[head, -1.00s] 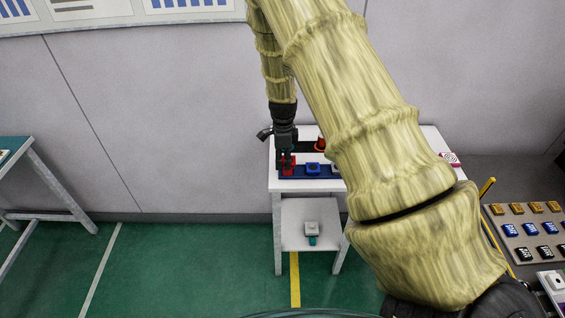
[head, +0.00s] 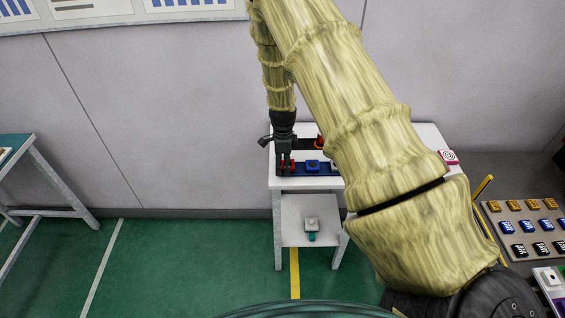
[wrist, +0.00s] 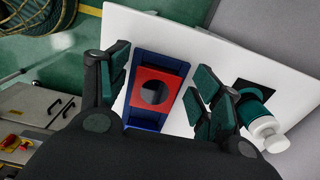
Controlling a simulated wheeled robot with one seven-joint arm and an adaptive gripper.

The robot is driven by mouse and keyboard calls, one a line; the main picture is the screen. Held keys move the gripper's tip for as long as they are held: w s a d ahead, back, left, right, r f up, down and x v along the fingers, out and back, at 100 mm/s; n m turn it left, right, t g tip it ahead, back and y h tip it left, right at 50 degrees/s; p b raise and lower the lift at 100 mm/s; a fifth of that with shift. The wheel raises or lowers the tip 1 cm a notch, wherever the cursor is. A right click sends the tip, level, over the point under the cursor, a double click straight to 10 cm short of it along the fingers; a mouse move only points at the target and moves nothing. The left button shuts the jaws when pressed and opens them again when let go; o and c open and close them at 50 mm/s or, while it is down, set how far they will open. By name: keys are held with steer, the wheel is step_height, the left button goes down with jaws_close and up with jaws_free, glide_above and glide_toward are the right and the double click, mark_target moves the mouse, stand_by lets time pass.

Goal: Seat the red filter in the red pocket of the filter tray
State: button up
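In the head view my gripper (head: 286,167) points down over the tray's left end (head: 327,174) and partly hides the red filter.
The tray is on a white table (head: 430,140). An orange-red object (head: 320,142) stands behind the tray. A teal and white cylinder (wrist: 264,126) stands right of my fingers in the wrist view. A pink-and-white target marker (head: 449,157) is at the table's right.

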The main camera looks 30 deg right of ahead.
mark_target(283, 164)
steer(key=shift+r, duration=0.15)
step_height(283, 164, up, 12)
steer(key=b, duration=0.4)
stand_by(0.3)
stand_by(0.5)
